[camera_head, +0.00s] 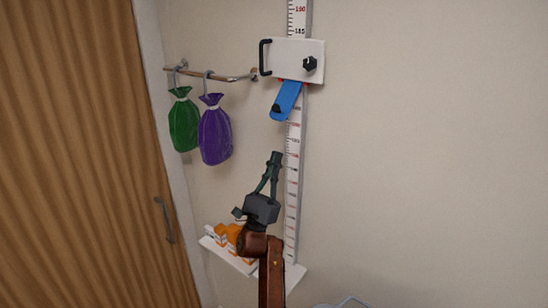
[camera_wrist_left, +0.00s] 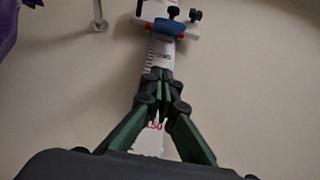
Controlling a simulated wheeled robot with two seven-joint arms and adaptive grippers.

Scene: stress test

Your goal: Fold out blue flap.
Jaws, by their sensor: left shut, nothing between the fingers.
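The blue flap (camera_head: 285,101) hangs down at a slant below the white head block (camera_head: 292,60) of a height gauge on the wall. In the left wrist view the blue flap (camera_wrist_left: 168,27) shows end-on near the top, under the white block. My left gripper (camera_head: 276,158) points up in front of the measuring scale, below the flap and apart from it. Its fingers are shut with nothing between them, and its fingertips (camera_wrist_left: 160,76) show in the wrist view. My right gripper is in neither view.
The white measuring scale (camera_head: 293,170) runs vertically down the wall. A green bag (camera_head: 183,125) and a purple bag (camera_head: 215,136) hang from a rail (camera_head: 215,76) to the left. Orange bottles (camera_head: 234,232) stand on a low shelf. The wall to the right is bare.

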